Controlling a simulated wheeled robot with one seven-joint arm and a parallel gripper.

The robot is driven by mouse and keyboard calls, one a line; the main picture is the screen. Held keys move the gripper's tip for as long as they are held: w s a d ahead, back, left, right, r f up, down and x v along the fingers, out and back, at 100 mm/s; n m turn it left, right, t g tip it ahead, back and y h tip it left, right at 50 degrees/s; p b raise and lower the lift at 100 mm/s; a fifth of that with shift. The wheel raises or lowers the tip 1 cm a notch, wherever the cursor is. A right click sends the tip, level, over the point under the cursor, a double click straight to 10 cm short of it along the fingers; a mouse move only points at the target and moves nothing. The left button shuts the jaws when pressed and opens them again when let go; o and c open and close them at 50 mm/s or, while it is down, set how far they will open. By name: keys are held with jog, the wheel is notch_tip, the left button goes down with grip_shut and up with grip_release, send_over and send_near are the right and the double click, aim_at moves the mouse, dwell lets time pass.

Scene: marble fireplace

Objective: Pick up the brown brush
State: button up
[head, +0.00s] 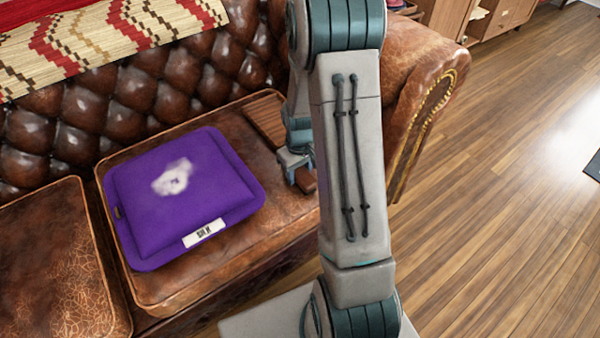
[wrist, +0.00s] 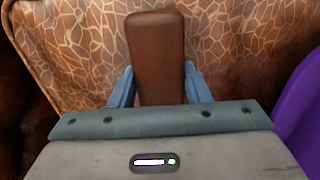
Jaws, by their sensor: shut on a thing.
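The brown brush (wrist: 156,50) is long, smooth and round-ended in the wrist view. It stands between the two blue-grey fingers of my gripper (wrist: 157,86), which is shut on it. In the head view the brown brush (head: 264,120) shows as a long brown piece at the right end of the leather sofa seat, partly behind my arm. My gripper (head: 294,163) is at its near part there. I cannot tell whether the brush touches the seat.
A purple cushion (head: 150,225) with a white label lies on the seat, left of the brush; its edge shows at the right of the wrist view. The tufted backrest (head: 130,95) and the sofa's armrest (head: 415,120) stand close. Open wood floor (head: 500,200) lies to the right.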

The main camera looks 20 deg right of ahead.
aim_at(302, 172)
jog(key=shift+r+p, duration=0.3)
jog(key=shift+r, duration=0.3)
jog(key=r+p, duration=0.1)
jog(key=r, duration=0.1)
jog(key=r+p, duration=0.1)
jog(key=r, duration=0.1)
jog(key=shift+s+d, duration=0.2)
jog(key=shift+s, duration=0.2)
jog(key=s+d+r+p, duration=0.2)
jog(key=s+r, duration=0.3)
jog(key=s, duration=0.5)
jog(key=shift+s+d+r+p, duration=0.15)
jog(key=shift+d+r+p, duration=0.25)
jog(key=shift+d, duration=0.35)
